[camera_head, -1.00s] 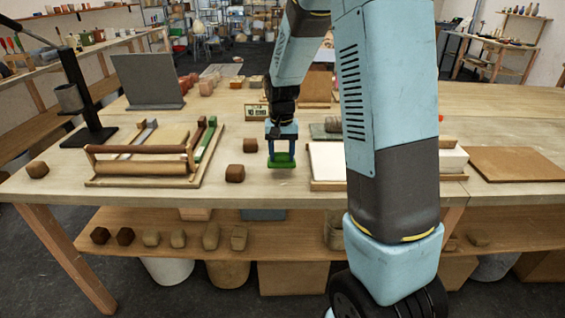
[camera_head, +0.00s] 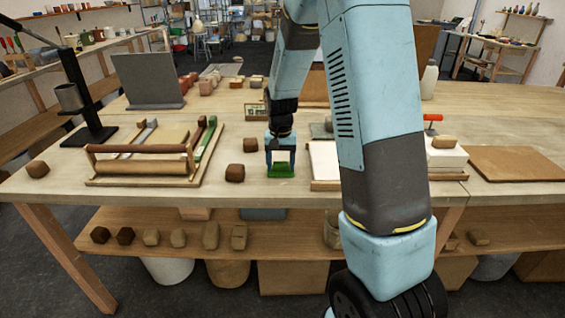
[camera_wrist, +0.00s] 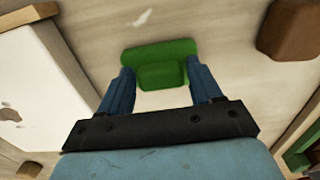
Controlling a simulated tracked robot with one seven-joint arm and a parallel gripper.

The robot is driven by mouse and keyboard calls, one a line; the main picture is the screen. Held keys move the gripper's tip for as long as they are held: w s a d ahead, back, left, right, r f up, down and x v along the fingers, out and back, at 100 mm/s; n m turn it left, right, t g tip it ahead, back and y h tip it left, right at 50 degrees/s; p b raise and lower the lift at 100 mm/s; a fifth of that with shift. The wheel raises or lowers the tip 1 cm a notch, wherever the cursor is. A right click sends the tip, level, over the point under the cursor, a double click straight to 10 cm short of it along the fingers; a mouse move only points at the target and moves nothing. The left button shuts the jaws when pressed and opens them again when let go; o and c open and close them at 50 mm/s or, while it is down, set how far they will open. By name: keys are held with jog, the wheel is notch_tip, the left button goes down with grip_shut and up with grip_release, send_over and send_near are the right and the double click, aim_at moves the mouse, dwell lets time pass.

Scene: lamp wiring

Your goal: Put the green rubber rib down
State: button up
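The green rubber rib (camera_head: 281,172) is low at the front of the wooden table (camera_head: 330,200), on it or just above it; I cannot tell whether it touches. In the wrist view the rib (camera_wrist: 162,72) is a wide green plate with a raised block. My gripper (camera_head: 281,165) points down with its two blue fingers on either side of that block. In the wrist view the fingers of my gripper (camera_wrist: 161,80) appear closed against the block's sides.
Brown clay blocks (camera_head: 235,173) (camera_head: 250,145) stand just left of the gripper. A wooden tray with a roller (camera_head: 140,149) is further left. A white slab on a board (camera_head: 323,160) is close on the right. Bare tabletop lies in front of the rib.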

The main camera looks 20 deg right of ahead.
aim_at(281, 163)
jog(key=shift+o, duration=1)
jog(key=shift+r, duration=0.15)
notch_tip(281, 163, up, 11)
jog(key=s+r+n+t, duration=0.2)
jog(key=s+r+t, duration=0.1)
jog(key=s+r, duration=1)
jog(key=s+n+t, duration=0.1)
jog(key=s+t, duration=0.1)
jog(key=s, duration=1.3)
jog(key=shift+d+r+n+t, duration=0.3)
jog(key=shift+d+r, duration=0.05)
jog(key=shift+r, duration=0.05)
jog(key=shift+w, duration=0.15)
